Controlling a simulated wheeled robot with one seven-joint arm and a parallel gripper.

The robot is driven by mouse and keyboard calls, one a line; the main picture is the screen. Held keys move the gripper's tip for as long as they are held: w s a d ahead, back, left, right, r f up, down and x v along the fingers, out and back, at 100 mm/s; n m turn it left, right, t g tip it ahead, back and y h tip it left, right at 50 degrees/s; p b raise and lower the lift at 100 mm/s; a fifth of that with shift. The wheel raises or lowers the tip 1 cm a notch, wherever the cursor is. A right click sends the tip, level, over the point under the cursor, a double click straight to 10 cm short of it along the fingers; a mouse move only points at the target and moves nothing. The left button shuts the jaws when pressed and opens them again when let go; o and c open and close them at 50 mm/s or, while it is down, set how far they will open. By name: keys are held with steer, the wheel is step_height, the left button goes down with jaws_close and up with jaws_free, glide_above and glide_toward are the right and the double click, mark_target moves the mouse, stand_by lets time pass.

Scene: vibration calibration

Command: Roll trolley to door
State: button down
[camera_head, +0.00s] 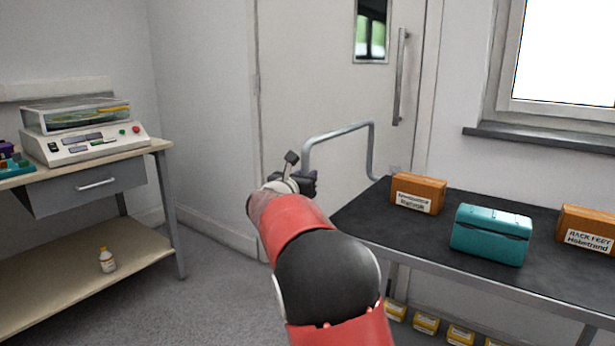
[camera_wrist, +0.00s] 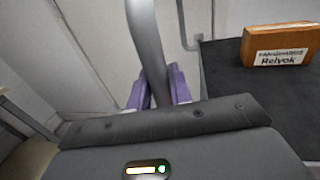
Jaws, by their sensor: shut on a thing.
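The trolley (camera_head: 440,240) has a dark top and stands at the right in the head view. Its grey tubular handle (camera_head: 340,131) rises at the far left end. In the wrist view an upright bar of the handle (camera_wrist: 146,45) passes between the purple fingers of my gripper (camera_wrist: 158,90), which is shut on it. In the head view my gripper (camera_head: 303,182) is at the handle's lower left, partly hidden by my arm. The white door (camera_head: 310,70) stands behind the handle, with a small window and a vertical pull handle (camera_head: 399,78). It looks closed.
Orange boxes (camera_head: 418,193) and a teal case (camera_head: 491,234) sit on the trolley top. Small yellow boxes (camera_head: 426,322) lie below. A bench (camera_head: 120,161) with an instrument (camera_head: 85,130) stands left, a bottle (camera_head: 107,260) on its lower shelf. Grey floor (camera_head: 215,275) is clear between.

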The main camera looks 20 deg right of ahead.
steer(key=shift+w+a, duration=0.1)
steer(key=shift+w, duration=0.05)
steer(key=c, duration=1.3)
jaws_free()
steer(key=b+v, duration=0.1)
steer(key=v, duration=0.7)
